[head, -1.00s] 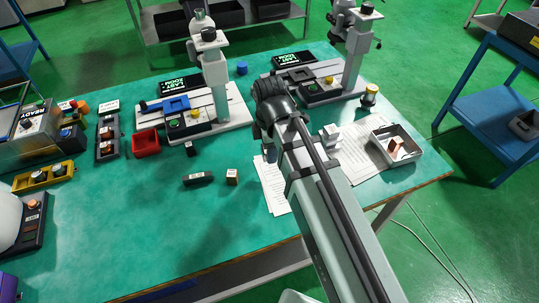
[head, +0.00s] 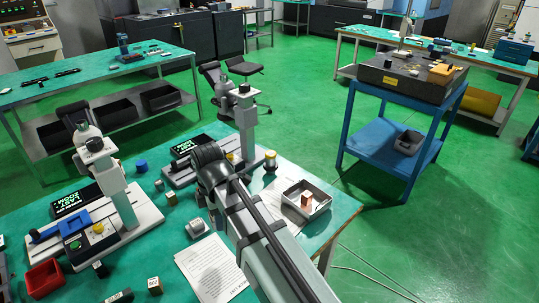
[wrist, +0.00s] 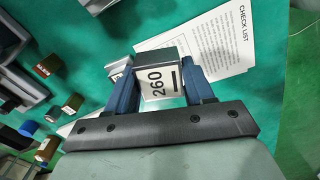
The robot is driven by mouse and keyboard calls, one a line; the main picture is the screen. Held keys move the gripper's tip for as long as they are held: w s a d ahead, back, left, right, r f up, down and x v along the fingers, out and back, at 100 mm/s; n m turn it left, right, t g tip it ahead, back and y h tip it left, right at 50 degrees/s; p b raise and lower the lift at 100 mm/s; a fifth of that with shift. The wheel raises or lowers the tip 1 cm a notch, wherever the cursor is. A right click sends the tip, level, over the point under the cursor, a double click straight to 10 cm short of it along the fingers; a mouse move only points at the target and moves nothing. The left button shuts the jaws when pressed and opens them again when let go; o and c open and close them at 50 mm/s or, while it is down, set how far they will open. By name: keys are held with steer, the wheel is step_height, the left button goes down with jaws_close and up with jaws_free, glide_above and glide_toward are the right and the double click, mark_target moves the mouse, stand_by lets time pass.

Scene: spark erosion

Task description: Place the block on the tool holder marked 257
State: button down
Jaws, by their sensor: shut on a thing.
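In the wrist view my gripper (wrist: 159,78), with two blue fingers, is shut on a grey metal block (wrist: 158,52) with a white label reading 260. Part of another pale labelled piece (wrist: 120,67) shows beside the left finger. In the head view my arm hides the fingertips and the held block. A grey-white piece (head: 197,228) sits on the bench left of my arm. A small block with a pale top (head: 155,285) stands near the bottom edge. I cannot read the number 257 on anything in view.
Two microscope stands (head: 118,200) and (head: 243,130) stand on the green bench. A red bin (head: 44,280) is at lower left. A grey tray (head: 320,208) with a copper-coloured block (head: 306,200) is right of my arm. The checklist sheet (head: 208,268) lies left of my arm.

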steer(key=w+d+r+m, duration=0.25)
steer(key=w+d, duration=0.45)
steer(key=w, duration=0.5)
steer(key=w+d+r+m, duration=0.1)
steer(key=w+d+r, duration=0.2)
steer(key=w+d, duration=0.6)
step_height(320, 180, up, 4)
steer(key=n, duration=0.7)
glide_above(271, 153)
steer(key=shift+a, duration=0.1)
steer(key=shift+f, duration=4.95)
steer(key=shift+f, duration=0.15)
steer(key=shift+c, duration=2.1)
jaws_free()
